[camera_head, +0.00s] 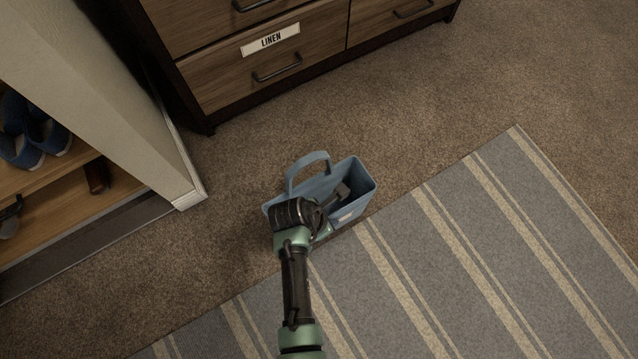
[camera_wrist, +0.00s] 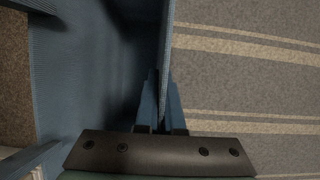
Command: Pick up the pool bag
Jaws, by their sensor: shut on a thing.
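The pool bag (camera_head: 352,178) is a blue, open-topped bag with a raised loop handle. It stands on the carpet at the edge of the striped rug in the head view. My gripper (camera_head: 341,192) reaches over the bag from the near side. In the wrist view my gripper (camera_wrist: 163,105) has its fingers on either side of the bag's thin wall and is shut on it. The bag's inside (camera_wrist: 85,70) looks dark and I see nothing in it. My arm hides part of the bag's near left side in the head view.
A wooden dresser (camera_head: 225,78) with a "LINEN" label stands behind the bag. A white wall end (camera_head: 150,120) and a shelf (camera_head: 65,170) with blue shoes (camera_head: 35,132) are at the left. The striped rug (camera_head: 440,270) lies clear at the right.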

